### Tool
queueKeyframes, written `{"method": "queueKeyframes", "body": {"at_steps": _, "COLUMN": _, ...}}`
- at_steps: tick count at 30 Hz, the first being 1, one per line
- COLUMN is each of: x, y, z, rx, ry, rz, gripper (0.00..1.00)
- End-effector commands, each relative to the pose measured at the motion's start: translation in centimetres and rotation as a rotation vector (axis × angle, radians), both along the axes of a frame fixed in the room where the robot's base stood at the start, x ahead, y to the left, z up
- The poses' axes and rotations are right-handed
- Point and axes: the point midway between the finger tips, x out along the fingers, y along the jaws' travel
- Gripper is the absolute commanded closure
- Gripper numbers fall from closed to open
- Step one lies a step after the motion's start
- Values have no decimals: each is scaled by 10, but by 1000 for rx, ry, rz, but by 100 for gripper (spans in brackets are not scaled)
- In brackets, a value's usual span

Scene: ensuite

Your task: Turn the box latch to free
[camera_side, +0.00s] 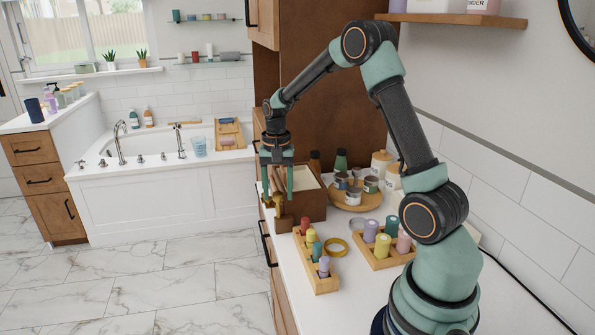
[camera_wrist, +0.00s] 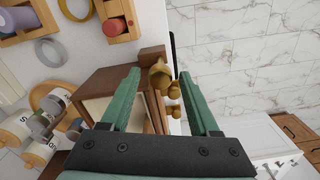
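The brown wooden box (camera_side: 312,208) stands on the white counter near its left edge, with a pale top or interior; it also shows in the wrist view (camera_wrist: 98,84). A brass latch (camera_side: 278,203) is on the side of the box facing the counter edge. In the wrist view the latch (camera_wrist: 160,79) has a knob-like end and further brass parts behind it. My gripper (camera_side: 277,190) points down over the latch. Its two green fingers are apart, one on each side of the latch in the wrist view (camera_wrist: 161,73). Whether either finger touches it I cannot tell.
Left of the counter is open floor.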

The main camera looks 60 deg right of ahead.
Motion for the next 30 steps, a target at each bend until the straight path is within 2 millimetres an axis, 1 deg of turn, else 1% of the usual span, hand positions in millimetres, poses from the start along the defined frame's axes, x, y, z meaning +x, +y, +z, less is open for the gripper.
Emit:
{"method": "queueKeyframes", "body": {"at_steps": 1, "x": 0, "y": 0, "z": 0, "rx": 0, "ry": 0, "rz": 0, "gripper": 60}}
{"method": "queueKeyframes", "body": {"at_steps": 2, "x": 0, "y": 0, "z": 0, "rx": 0, "ry": 0, "rz": 0, "gripper": 72}}
{"method": "queueKeyframes", "body": {"at_steps": 3, "x": 0, "y": 0, "z": 0, "rx": 0, "ry": 0, "rz": 0, "gripper": 87}}
{"method": "queueKeyframes", "body": {"at_steps": 4, "x": 0, "y": 0, "z": 0, "rx": 0, "ry": 0, "rz": 0, "gripper": 99}}
{"method": "queueKeyframes", "body": {"at_steps": 5, "x": 0, "y": 0, "z": 0, "rx": 0, "ry": 0, "rz": 0, "gripper": 100}}
{"method": "queueKeyframes", "body": {"at_steps": 10, "x": 0, "y": 0, "z": 0, "rx": 0, "ry": 0, "rz": 24, "gripper": 100}}
{"method": "queueKeyframes", "body": {"at_steps": 18, "x": 0, "y": 0, "z": 1, "rx": 0, "ry": 0, "rz": 221, "gripper": 100}}
{"method": "queueKeyframes", "body": {"at_steps": 20, "x": 0, "y": 0, "z": 1, "rx": 0, "ry": 0, "rz": 248, "gripper": 100}}
{"method": "queueKeyframes", "body": {"at_steps": 30, "x": 0, "y": 0, "z": 1, "rx": 0, "ry": 0, "rz": 265, "gripper": 100}}
